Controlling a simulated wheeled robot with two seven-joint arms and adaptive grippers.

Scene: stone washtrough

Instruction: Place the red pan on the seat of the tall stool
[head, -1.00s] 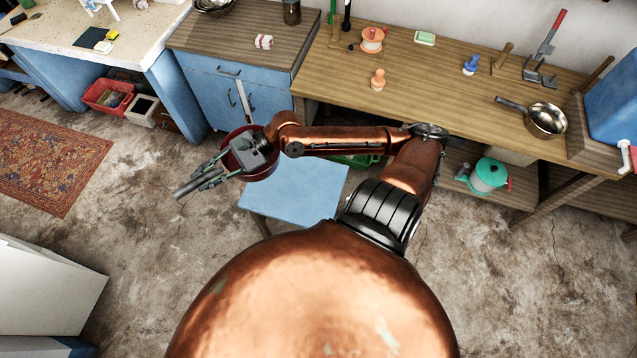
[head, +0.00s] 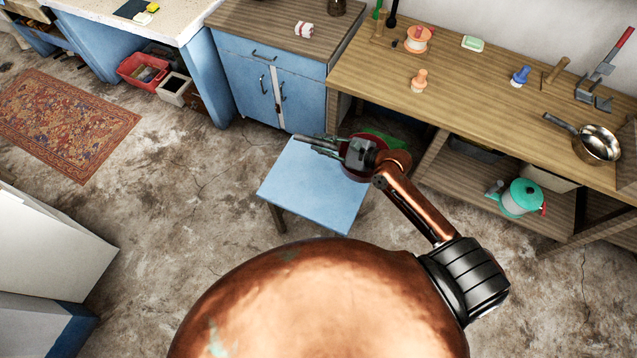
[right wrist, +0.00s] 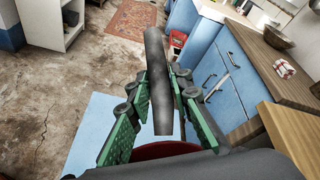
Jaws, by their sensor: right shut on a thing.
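The red pan (head: 354,172) is mostly hidden under my right gripper (head: 338,147) in the head view. My right gripper is shut on the pan's grey handle, which points left. The right wrist view shows the handle (right wrist: 157,75) between the green fingers (right wrist: 155,108) and a strip of the red pan (right wrist: 168,150) below. The tall stool has a flat light-blue seat (head: 308,190), which is bare where it shows. The pan overlaps the seat's far right corner in the picture; I cannot tell the height between them. My left gripper is not in view.
A wooden workbench (head: 465,90) with a steel pan (head: 597,145) and small items runs along the right. A blue cabinet (head: 268,85) stands behind the stool. A white unit (head: 45,240) is at the left. The floor left of the stool is free.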

